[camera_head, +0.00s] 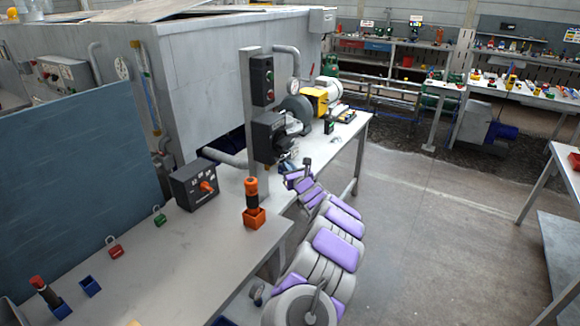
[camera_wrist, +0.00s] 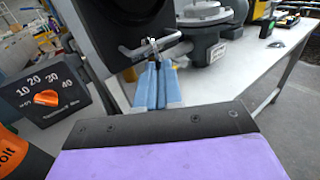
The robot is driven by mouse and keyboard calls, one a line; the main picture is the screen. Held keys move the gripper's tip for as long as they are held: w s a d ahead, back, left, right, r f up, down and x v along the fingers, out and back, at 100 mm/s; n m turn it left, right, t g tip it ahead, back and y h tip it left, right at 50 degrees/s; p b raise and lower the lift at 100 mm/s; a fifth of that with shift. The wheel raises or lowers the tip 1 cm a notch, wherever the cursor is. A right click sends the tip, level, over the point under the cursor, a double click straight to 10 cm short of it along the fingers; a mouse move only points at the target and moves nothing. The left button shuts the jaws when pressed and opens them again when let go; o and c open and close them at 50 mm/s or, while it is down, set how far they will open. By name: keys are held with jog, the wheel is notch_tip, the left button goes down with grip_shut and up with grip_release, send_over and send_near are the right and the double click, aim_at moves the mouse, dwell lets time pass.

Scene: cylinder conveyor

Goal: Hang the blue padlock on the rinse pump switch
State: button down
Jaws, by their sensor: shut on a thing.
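My gripper (camera_wrist: 158,78) is shut at the face of a dark switch box. Two pale blue shapes close together in the wrist view meet at a small metal piece by a curved metal bar (camera_wrist: 128,52). I take the held thing to be the blue padlock, but its body cannot be made out clearly. The rinse pump switch appears to be the dark box (camera_head: 268,136) low on the grey post; it fills the top of the wrist view (camera_wrist: 115,25). My gripper shows small in the head view (camera_head: 290,170). Whether the shackle is around the bar cannot be told.
A red padlock (camera_head: 116,251) and green padlock (camera_head: 160,219) lie farther left. A pump (camera_head: 296,112) stands behind the switch.

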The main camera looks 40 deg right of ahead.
jog(key=c, duration=1.2)
grip_release()
jog(key=shift+r, duration=0.15)
jog(key=shift+s+d, duration=0.1)
jog(key=shift+s, duration=0.05)
jog(key=s+a+p, duration=0.1)
jog(key=s, duration=0.4)
jog(key=s+a+p, duration=0.1)
jog(key=s+p, duration=0.1)
jog(key=s, duration=0.4)
jog(key=s+a+p, duration=0.1)
jog(key=s, duration=0.4)
jog(key=shift+s+a, duration=0.25)
jog(key=shift+s, duration=0.15)
